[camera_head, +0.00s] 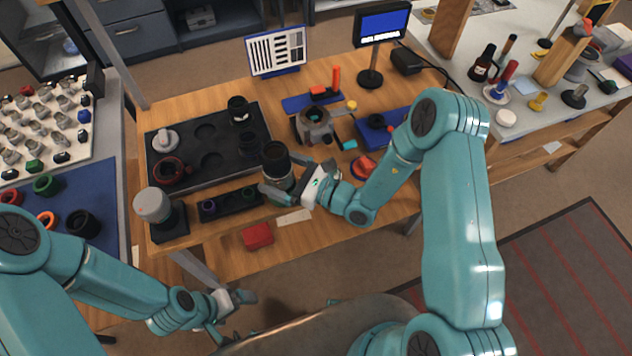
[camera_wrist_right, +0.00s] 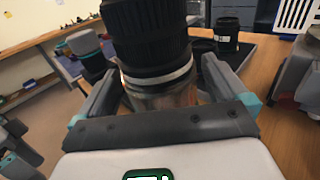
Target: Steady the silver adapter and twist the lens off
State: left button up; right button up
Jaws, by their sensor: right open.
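The black lens (camera_head: 275,156) stands upright on the wooden bench with the silver adapter (camera_head: 278,185) under it. In the right wrist view the ribbed black lens (camera_wrist_right: 148,35) fills the upper middle, with a pale ring at its lower edge. The shiny silver adapter (camera_wrist_right: 165,95) shows below it. My right gripper (camera_head: 284,181) is open, its fingers on either side of the adapter; in the wrist view a gap shows beside the left finger. My left gripper (camera_head: 236,314) hangs low in front of the bench, empty, with its fingers apart, away from the lens.
A dark tray (camera_head: 225,133) with round recesses lies behind and left of the lens. A small black holder (camera_head: 232,204) sits just left. A grey-capped device (camera_head: 154,206) stands at the bench's left corner. A red box (camera_head: 257,236) is near the front. A screen (camera_head: 382,25) stands behind.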

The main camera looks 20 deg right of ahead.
jog(key=b+v, duration=0.3)
jog(key=v, duration=1.3)
jog(key=shift+b, duration=0.3)
jog(key=shift+s, duration=0.1)
